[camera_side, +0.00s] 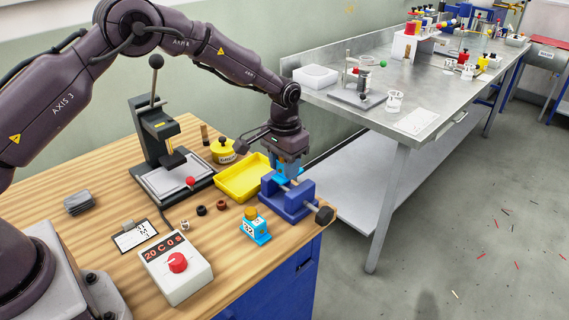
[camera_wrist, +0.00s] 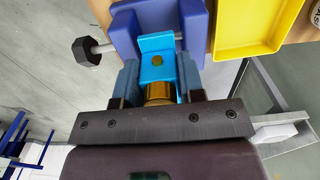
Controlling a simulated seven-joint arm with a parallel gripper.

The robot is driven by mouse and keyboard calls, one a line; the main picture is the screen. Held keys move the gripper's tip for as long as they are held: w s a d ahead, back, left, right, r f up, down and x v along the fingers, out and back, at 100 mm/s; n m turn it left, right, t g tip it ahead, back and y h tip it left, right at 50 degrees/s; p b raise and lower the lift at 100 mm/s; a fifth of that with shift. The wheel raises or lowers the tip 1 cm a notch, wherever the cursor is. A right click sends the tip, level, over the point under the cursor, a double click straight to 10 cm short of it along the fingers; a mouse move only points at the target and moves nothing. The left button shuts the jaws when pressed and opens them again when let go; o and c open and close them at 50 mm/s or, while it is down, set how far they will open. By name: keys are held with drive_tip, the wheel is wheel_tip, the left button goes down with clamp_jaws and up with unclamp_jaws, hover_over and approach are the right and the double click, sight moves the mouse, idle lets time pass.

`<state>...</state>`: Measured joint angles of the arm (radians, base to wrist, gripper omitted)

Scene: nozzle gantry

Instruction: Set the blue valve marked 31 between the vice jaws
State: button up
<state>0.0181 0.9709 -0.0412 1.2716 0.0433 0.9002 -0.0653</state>
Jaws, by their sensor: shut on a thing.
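My gripper (camera_side: 288,165) is shut on a light-blue valve (camera_side: 281,179) with a brass-coloured neck, right over the dark-blue vice (camera_side: 290,205). In the wrist view the gripper (camera_wrist: 158,76) has one finger on each side of the valve (camera_wrist: 157,70). The front of the valve lies between the two jaws of the vice (camera_wrist: 125,33) as seen from above; I cannot tell whether it rests on the vice. No number shows on the held valve. A second light-blue valve (camera_side: 257,230) with a yellow top and a white label stands on the table in front of the vice.
A yellow tray (camera_side: 243,181) sits close left of the vice. The vice's black handle knob (camera_side: 325,215) sticks out past the table edge. A control box (camera_side: 175,270) with a red dial, small rings and a press (camera_side: 165,150) stand further left.

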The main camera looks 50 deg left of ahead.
drive_tip(key=shift+f, duration=1.4)
idle(0.5)
drive_tip(key=o, duration=1)
drive_tip(key=shift+r, duration=3.55)
drive_tip(key=s+r+t, duration=0.2)
drive_tip(key=s+r, duration=0.5)
drive_tip(key=s, duration=0.3)
drive_tip(key=s+a+r+t, duration=0.1)
drive_tip(key=s+r, duration=0.5)
drive_tip(key=s, duration=0.5)
drive_tip(key=s+a+r+t, duration=0.1)
drive_tip(key=s+r+t, duration=0.1)
drive_tip(key=s+r, duration=0.5)
drive_tip(key=shift+s+a+r+t, duration=0.1)
drive_tip(key=shift+s+r+t, duration=0.1)
drive_tip(key=shift+s, duration=0.75)
drive_tip(key=shift+s+r+t, duration=0.1)
drive_tip(key=shift+s+r, duration=0.05)
drive_tip(key=shift+s, duration=0.8)
